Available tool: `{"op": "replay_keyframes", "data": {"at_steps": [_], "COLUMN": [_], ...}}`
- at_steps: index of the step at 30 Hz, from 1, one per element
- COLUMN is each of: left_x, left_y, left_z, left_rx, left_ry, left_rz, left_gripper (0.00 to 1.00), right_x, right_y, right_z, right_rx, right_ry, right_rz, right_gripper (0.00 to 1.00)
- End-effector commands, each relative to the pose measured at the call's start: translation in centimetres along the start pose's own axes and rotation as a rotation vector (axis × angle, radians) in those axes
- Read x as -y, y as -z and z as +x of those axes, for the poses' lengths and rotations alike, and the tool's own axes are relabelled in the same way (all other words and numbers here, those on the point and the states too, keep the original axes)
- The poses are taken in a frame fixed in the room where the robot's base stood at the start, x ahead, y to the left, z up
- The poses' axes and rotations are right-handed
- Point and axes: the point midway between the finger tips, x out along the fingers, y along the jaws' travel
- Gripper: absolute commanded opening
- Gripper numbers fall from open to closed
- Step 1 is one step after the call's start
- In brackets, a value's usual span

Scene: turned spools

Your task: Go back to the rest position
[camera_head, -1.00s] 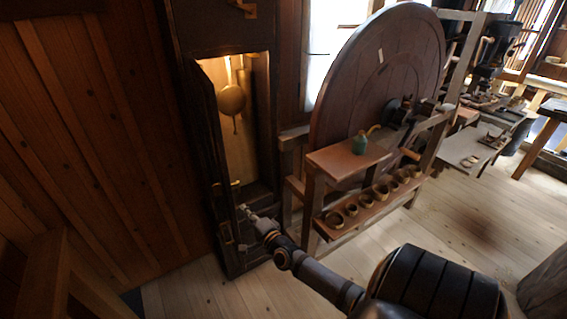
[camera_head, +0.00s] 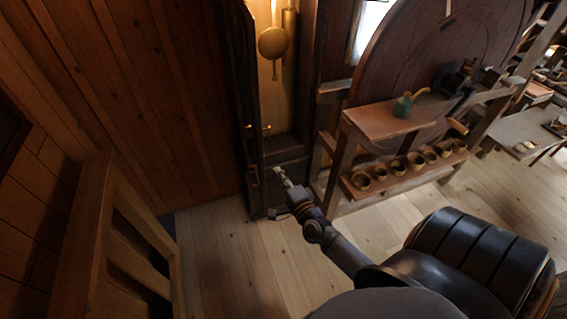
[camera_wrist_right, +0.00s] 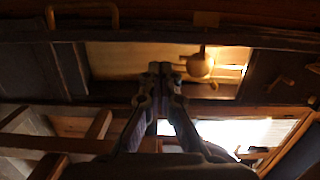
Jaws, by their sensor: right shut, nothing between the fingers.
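My right gripper (camera_head: 279,172) is in front of the lower part of a tall dark clock case, apart from the pendulum. It is shut with nothing between its fingers. In the right wrist view its fingertips (camera_wrist_right: 160,68) meet at the middle of the picture, with the lit case interior behind them. The clock case (camera_head: 285,165) stands open with a brass pendulum (camera_head: 273,43) hanging inside. The pendulum bob also shows in the right wrist view (camera_wrist_right: 200,66), to the right of the fingertips. My left gripper is not in view.
A large wooden wheel (camera_head: 440,60) stands right of the case. A wooden railing (camera_head: 120,230) stands at left. Floor (camera_head: 235,260) between is bare.

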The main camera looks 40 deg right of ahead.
Motion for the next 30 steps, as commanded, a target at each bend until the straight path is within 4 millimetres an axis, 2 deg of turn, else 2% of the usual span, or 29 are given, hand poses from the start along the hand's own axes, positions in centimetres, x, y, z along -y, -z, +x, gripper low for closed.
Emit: {"op": "replay_keyframes", "data": {"at_steps": [3,5,14,17,20,23,24,26,27,29,30], "left_x": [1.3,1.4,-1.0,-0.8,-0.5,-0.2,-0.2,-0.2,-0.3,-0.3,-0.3], "left_y": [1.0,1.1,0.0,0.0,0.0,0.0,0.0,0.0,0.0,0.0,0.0], "left_z": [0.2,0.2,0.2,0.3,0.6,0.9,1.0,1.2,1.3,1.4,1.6], "left_rx": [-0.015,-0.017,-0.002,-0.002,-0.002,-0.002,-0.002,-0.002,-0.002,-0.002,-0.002], "left_ry": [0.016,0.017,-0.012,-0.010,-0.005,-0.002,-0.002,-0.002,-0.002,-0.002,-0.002], "left_rz": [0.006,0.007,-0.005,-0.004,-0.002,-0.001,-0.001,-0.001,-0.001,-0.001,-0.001], "left_gripper": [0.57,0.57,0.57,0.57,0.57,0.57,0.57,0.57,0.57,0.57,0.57], "right_x": [-0.1,-0.1,0.0,-1.4,-6.3,-14.4,-17.8,-22.7,-25.8,-30.2,-33.0], "right_y": [-0.6,-0.7,-0.7,-0.6,-0.4,-0.1,0.1,0.3,0.4,0.7,0.8], "right_z": [-1.0,-1.1,-1.1,-1.3,-2.0,-4.0,-5.3,-7.6,-9.4,-12.5,-14.8], "right_rx": [-0.001,-0.001,0.000,0.002,0.020,0.077,0.112,0.176,0.225,0.309,0.374], "right_ry": [-0.001,-0.001,0.000,-0.025,-0.120,-0.282,-0.353,-0.458,-0.526,-0.627,-0.691], "right_rz": [0.000,-0.001,-0.001,-0.033,-0.164,-0.380,-0.474,-0.608,-0.691,-0.812,-0.890], "right_gripper": [0.00,0.00,0.00,0.00,0.00,0.00,0.00,0.00,0.00,0.00,0.00]}}
